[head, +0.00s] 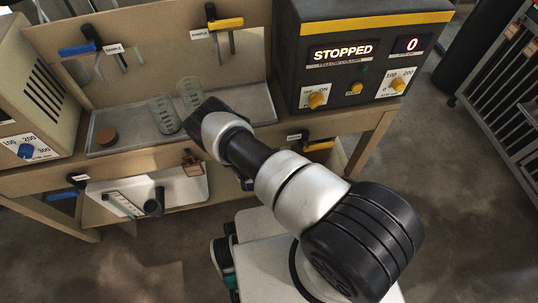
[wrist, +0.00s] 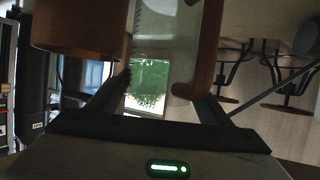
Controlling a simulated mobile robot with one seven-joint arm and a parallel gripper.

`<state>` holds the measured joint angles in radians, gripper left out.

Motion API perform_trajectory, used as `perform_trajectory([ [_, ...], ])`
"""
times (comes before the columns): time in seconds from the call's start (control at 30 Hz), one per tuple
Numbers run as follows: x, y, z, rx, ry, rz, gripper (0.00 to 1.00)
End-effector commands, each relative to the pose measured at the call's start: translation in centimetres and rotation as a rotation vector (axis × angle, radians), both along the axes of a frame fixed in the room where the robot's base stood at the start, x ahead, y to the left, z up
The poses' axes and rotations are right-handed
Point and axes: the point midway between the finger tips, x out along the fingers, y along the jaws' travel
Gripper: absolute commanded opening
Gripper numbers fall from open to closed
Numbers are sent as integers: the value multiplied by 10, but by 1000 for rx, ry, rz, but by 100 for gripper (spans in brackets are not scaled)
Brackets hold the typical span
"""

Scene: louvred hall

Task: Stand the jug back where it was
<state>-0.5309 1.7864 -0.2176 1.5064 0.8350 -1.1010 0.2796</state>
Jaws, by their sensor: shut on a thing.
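Two clear graduated jugs show in the head view over the shallow grey tray (head: 255,112) on the bench. The left jug (head: 166,115) is beside the right jug (head: 188,92), which is nearer my gripper (head: 194,108). My gripper reaches in from the right, and its jaws are largely hidden by my wrist. In the wrist view, the clear wall of a jug (wrist: 165,40) with scale marks lies between the two fingers (wrist: 165,88). My gripper is shut on this jug. Whether its base touches the tray is hidden.
A dark control box (head: 357,55) reading STOPPED stands right of the tray; a beige box (head: 35,90) stands left. Clamps with yellow and blue handles hang on the back panel.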

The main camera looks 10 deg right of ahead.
Motion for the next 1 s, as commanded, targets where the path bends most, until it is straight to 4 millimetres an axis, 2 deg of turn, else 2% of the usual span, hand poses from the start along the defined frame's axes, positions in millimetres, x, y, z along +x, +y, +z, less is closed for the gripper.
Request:
perform_trajectory([
  [0.23, -1, 0, -47, 1, 1, 1, 10],
  [0.47, 0, 0, -66, 0, -1, 1, 10],
  [0.7, -1, 0, -98, 0, 0, 0, 10],
  [1.0, 0, 0, -99, 0, -1, 0, 10],
])
